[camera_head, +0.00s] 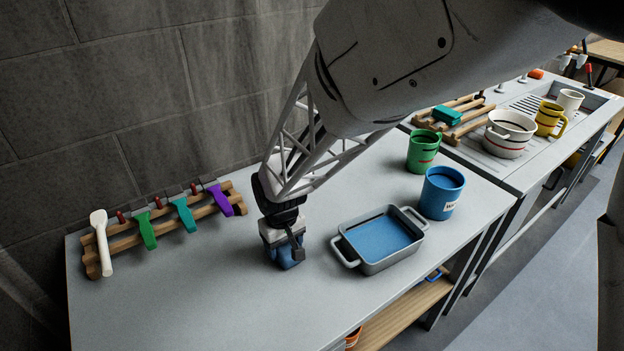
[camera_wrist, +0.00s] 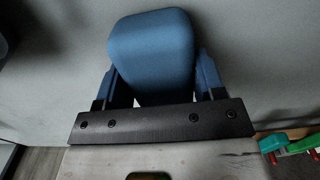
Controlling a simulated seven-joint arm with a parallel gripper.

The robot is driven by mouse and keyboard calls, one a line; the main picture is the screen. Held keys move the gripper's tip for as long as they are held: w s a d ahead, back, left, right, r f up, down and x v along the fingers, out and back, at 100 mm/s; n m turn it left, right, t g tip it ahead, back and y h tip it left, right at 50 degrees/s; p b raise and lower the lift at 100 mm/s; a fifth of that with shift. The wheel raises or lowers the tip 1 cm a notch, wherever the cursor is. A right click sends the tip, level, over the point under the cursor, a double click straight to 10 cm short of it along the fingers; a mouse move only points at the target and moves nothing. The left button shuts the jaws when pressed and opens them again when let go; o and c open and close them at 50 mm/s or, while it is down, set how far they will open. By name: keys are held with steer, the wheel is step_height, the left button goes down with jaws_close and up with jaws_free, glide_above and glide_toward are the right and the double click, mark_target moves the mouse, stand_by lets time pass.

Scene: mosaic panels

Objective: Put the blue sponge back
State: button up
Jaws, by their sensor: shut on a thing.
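The blue sponge (camera_wrist: 151,48) is a rounded block between the two blue fingers of my gripper (camera_wrist: 156,78) in the wrist view. My gripper is shut on it. In the head view my gripper (camera_head: 286,258) points down over the grey counter, left of a grey baking dish. The blue at its tip there is small, and I cannot tell sponge from fingers. I also cannot tell whether the sponge touches the counter.
The grey dish (camera_head: 378,267) with a blue inside lies close on the right. Behind it stand a blue mug (camera_head: 441,193) and green mug (camera_head: 422,152). A wooden rack (camera_head: 127,242) with coloured utensils is at left. Another wooden rack (camera_head: 468,126) holds a teal block (camera_head: 447,115).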

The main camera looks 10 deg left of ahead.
steer(key=shift+f, duration=0.15)
steer(key=o, duration=0.8)
steer(key=shift+o, duration=0.2)
step_height(320, 180, up, 12)
stand_by(0.3)
stand_by(0.5)
